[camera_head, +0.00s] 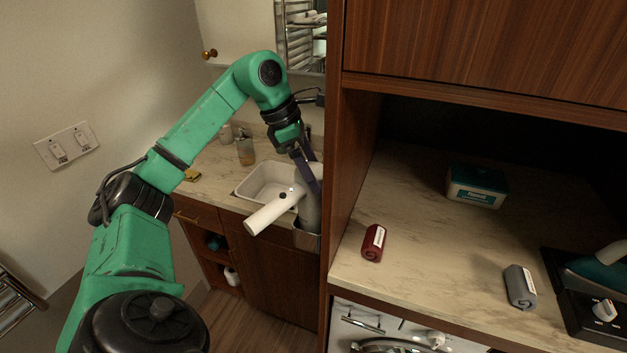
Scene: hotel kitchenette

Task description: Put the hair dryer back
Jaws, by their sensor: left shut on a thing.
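The hair dryer (269,213) is white with a grey handle. It is in front of the sink counter, close to the left side of the tall wooden cabinet. Its barrel points to the lower left and its handle hangs down. My left gripper (308,177) is shut on the hair dryer near its top right end. A metal holder (307,239) shows just below the handle. The handle's lower end overlaps the holder in this view, and I cannot tell how deep it sits in it. My right gripper is not in view.
The tall cabinet's wooden side panel (352,180) stands right beside the gripper. A white sink (262,184) and a soap bottle (245,152) are behind it.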

